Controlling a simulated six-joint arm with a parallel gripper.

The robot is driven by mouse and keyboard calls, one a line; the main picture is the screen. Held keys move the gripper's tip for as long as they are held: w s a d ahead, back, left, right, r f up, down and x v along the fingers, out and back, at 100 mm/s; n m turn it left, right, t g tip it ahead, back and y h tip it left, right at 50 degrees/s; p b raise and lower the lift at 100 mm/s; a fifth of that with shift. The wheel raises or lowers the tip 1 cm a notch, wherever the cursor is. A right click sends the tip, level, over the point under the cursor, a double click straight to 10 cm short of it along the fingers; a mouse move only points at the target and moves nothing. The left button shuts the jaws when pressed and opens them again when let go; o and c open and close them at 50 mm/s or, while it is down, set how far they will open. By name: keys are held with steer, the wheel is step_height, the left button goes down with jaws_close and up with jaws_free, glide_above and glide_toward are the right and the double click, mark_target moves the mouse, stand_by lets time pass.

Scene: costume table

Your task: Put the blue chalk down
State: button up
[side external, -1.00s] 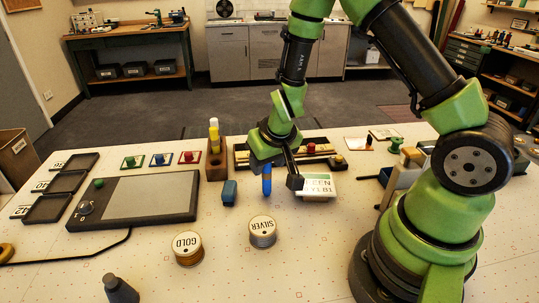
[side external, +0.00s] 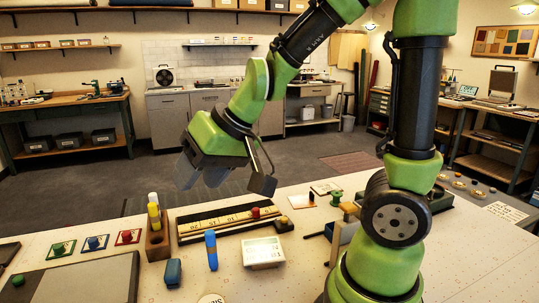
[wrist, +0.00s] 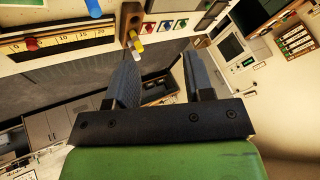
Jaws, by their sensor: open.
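My gripper (side external: 224,180) is raised well above the table, up and away from the chalk. Its two fingers are spread with nothing between them, as the wrist view also shows (wrist: 160,75).
A wooden holder (side external: 157,246) with yellow chalk and a small blue block (side external: 173,272) stand left of the chalk. A black tray with a ruler (side external: 190,240) lies behind it.

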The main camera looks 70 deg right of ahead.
steer(key=s+r, duration=0.6)
steer(key=s, duration=0.6)
steer(key=shift+s, duration=0.15)
steer(key=shift+a, duration=0.1)
stand_by(6.5)
